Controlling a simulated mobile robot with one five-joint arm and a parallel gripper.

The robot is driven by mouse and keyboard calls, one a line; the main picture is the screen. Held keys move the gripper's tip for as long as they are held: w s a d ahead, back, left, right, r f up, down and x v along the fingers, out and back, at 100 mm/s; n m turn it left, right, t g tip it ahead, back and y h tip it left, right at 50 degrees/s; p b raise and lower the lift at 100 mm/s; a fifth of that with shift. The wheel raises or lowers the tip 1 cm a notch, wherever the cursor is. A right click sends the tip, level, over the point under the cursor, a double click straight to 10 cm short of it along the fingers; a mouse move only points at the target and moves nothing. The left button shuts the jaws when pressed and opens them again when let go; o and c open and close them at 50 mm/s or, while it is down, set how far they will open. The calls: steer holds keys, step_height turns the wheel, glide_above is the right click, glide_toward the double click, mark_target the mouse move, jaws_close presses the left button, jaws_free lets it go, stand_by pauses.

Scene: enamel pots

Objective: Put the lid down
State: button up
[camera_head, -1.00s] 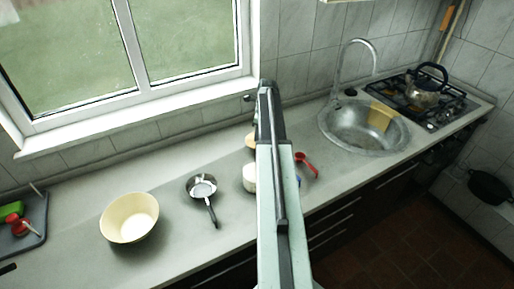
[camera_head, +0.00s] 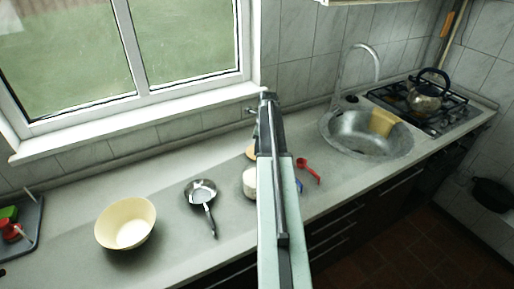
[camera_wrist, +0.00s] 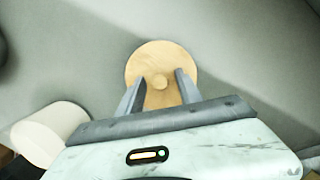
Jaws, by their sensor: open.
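The lid is a round pale wooden disc with a small knob (camera_wrist: 160,81). In the wrist view the lid (camera_wrist: 150,58) appears to lie flat on the grey counter. My gripper (camera_wrist: 158,80) is open, with one finger on each side of the knob and gaps between them. In the head view only a sliver of the lid (camera_head: 251,152) shows left of my arm, which hides the rest and the fingertips. A cream-white pot (camera_head: 249,183) stands nearer the front edge, partly behind my arm. It also shows at lower left in the wrist view (camera_wrist: 45,133).
A small dark pan (camera_head: 201,191) and a cream bowl (camera_head: 126,223) stand to the left. A red scoop (camera_head: 308,169) lies right of my arm. The sink (camera_head: 350,137) and a hob with a kettle (camera_head: 426,95) are farther right.

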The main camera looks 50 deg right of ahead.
step_height(320, 180, up, 12)
steer(key=s+p, duration=0.1)
steer(key=p, duration=1.1)
steer(key=shift+s+d, duration=0.3)
steer(key=shift+d, duration=0.1)
steer(key=w+a+n+g, duration=0.15)
steer(key=a+n, duration=0.45)
steer(key=a, duration=0.6)
steer(key=w+a+n+t, duration=0.1)
steer(key=w+a+n, duration=0.35)
steer(key=a, duration=0.75)
steer(key=s+a+n, duration=0.2)
steer(key=a+n, duration=0.4)
steer(key=a, duration=0.4)
steer(key=s+a+n, duration=0.3)
steer(key=a+n, duration=0.4)
steer(key=a, duration=0.2)
steer(key=s+a+n+g, duration=0.1)
steer(key=s+a+n, duration=0.2)
steer(key=a+n, duration=0.4)
steer(key=shift+s+a+h, duration=0.2)
steer(key=shift+a+h, duration=0.2)
steer(key=shift+a, duration=1.45)
steer(key=shift+w, duration=0.1)
